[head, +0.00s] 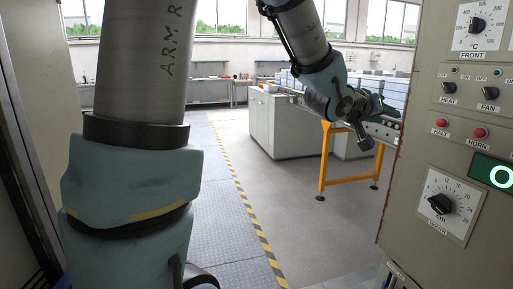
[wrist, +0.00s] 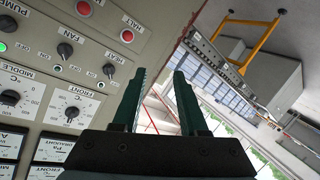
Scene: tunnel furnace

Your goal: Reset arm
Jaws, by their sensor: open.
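My gripper (head: 377,107) is in the upper right of the head view, at the end of my arm, in the air left of the control panel (head: 446,87). In the wrist view my gripper (wrist: 159,78) has two dark green fingers standing apart with nothing between them. The control panel (wrist: 95,72) fills the left of the wrist view, tilted, and the fingers do not clearly touch it.
A conveyor on an orange frame (head: 325,160) and a grey cabinet (head: 275,125) stand behind. The floor (head: 240,190) between is clear.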

